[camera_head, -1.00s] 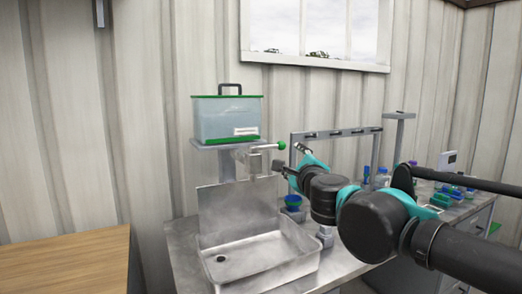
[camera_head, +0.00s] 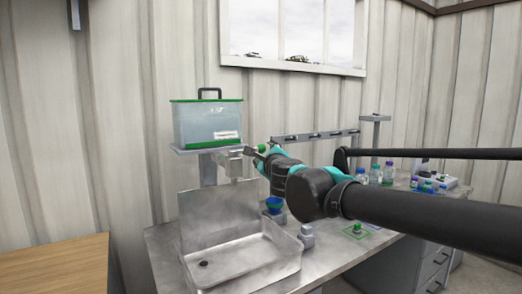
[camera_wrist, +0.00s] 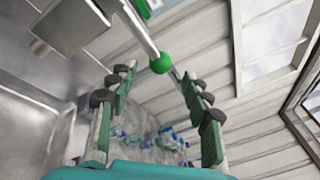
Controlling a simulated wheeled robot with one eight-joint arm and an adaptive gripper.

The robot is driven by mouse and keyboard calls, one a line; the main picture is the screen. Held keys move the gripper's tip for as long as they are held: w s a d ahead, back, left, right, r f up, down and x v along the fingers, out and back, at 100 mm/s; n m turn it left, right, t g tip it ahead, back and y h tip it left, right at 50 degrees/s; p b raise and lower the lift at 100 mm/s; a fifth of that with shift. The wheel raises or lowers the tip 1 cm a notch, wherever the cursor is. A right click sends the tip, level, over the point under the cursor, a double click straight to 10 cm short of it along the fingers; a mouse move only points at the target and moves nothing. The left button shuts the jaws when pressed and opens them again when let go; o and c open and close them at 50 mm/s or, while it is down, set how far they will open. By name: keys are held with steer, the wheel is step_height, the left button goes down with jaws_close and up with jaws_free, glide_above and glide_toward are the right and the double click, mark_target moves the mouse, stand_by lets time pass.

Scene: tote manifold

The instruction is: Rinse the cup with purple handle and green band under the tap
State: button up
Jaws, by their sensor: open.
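The tap (camera_head: 231,157) is a grey block below the clear, green-trimmed tank, above the sink (camera_head: 240,258). Its lever ends in a green knob (camera_head: 262,148), which also shows in the wrist view (camera_wrist: 162,63). My gripper (camera_wrist: 158,76) is open, with the knob and lever end just beyond and between its fingertips in the picture. I cannot tell whether they touch. Nothing is held between the fingers. I cannot make out a cup with purple handle and green band in either view; the arm hides part of the counter.
The tank (camera_head: 207,122) stands on a shelf above the sink. A blue-and-green bowl-shaped item (camera_head: 274,204) stands right of the sink. A green-framed square (camera_head: 356,232) with a small item lies on the counter. Several capped bottles (camera_head: 388,172) stand farther right. A wooden table (camera_head: 50,265) is at left.

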mark_target(262, 149)
steer(key=shift+x, duration=3.4)
steer(key=shift+c, duration=0.2)
jaws_close()
